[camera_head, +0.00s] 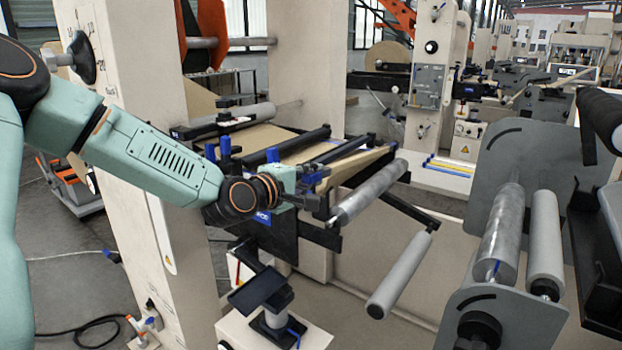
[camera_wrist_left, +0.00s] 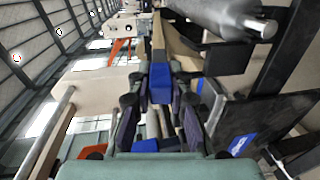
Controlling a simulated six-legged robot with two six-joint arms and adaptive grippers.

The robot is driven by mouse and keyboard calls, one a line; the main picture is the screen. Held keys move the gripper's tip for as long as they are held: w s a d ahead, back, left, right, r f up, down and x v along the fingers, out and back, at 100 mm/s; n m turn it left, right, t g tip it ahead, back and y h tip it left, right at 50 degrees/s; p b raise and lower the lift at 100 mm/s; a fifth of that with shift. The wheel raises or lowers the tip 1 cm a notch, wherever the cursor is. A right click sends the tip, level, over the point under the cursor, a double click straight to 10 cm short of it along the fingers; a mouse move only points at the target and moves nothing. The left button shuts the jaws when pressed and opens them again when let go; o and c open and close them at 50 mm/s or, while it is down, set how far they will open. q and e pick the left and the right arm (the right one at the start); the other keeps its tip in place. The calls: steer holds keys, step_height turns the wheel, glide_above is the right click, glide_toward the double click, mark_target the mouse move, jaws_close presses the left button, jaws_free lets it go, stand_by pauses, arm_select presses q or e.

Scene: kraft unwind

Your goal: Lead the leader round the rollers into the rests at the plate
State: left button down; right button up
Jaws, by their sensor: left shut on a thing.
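My left gripper (camera_head: 312,190) is beside the near end of the plate assembly in the head view. In the left wrist view its two dark fingers (camera_wrist_left: 159,112) close on a blue block (camera_wrist_left: 160,84), which appears to be the grip of the leader. A tan kraft strip (camera_head: 352,162) lies just beyond the gripper; where it joins the grip is hidden. The plate (camera_head: 262,137) is tan between dark bars. A metal roller (camera_head: 368,193) is right of the gripper, with a grey roller (camera_head: 400,275) below it. I cannot make out the rests. My right gripper is not in view.
Two more rollers, one metal (camera_head: 502,230) and one grey (camera_head: 545,240), stand between grey side plates (camera_head: 527,150) at the right. A beige column (camera_head: 135,100) rises behind my left arm. A black bracket (camera_head: 262,290) stands on a pale block below the gripper.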

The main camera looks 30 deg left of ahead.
arm_select(q)
steer(key=shift+d+r+b, duration=0.2)
steer(key=shift+d+r, duration=0.2)
steer(key=shift+d, duration=0.35)
steer(key=shift+d+r+b, duration=0.15)
steer(key=shift+d+r, duration=0.2)
steer(key=shift+d, duration=0.4)
steer(key=shift+d+r+b, duration=0.2)
steer(key=shift+d+r, duration=0.2)
steer(key=shift+d, duration=0.35)
steer(key=shift+s+f+m+t+h+b, duration=0.1)
steer(key=shift+f+m+t+h+b, duration=0.65)
steer(key=shift+b, duration=2.5)
steer(key=shift+f+n, duration=0.25)
steer(key=shift+f, duration=0.05)
